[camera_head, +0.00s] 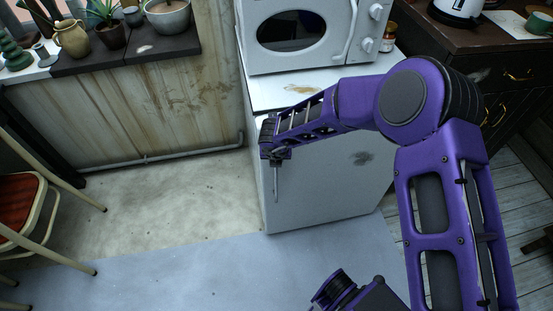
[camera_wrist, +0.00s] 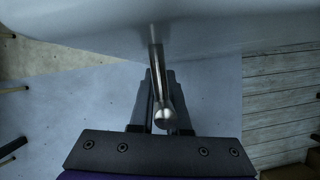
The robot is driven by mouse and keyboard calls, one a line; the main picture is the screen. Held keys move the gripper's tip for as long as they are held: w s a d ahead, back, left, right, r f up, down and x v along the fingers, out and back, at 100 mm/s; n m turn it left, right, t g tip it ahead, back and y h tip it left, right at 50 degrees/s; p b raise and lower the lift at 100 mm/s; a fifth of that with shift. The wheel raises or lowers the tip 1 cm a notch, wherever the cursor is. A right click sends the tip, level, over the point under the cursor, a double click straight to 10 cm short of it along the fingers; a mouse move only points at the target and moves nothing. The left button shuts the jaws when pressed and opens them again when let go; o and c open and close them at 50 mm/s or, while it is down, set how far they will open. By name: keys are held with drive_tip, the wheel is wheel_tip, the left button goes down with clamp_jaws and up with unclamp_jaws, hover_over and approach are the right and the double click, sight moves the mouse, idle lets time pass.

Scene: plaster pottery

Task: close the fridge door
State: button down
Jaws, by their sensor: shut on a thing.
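The white fridge (camera_head: 340,180) stands under a microwave, its front facing me. My arm hides the upper part of the door, and no open gap shows at the edges in view; I cannot tell whether it is fully closed. A thin metal handle (camera_head: 276,187) runs upright near the door's left edge. In the wrist view the handle (camera_wrist: 157,60) is a shiny bar with a rounded end, and it passes between my fingers. My gripper (camera_wrist: 160,100) is shut on the handle, close to the door face. In the head view my gripper (camera_head: 277,160) is small and partly hidden.
A white microwave (camera_head: 310,35) sits on the fridge. A chair (camera_head: 30,205) is at the left. The floor (camera_head: 170,200) left of and before the fridge is clear.

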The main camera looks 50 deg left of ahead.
drive_tip(key=shift+w+a+r, duration=0.2)
drive_tip(key=shift+w, duration=0.05)
drive_tip(key=c, duration=0.9)
unclamp_jaws()
drive_tip(key=shift+f, duration=0.1)
drive_tip(key=shift+s, duration=0.15)
drive_tip(key=p+v, duration=0.3)
drive_tip(key=v, duration=1.4)
drive_tip(key=shift+d, duration=0.2)
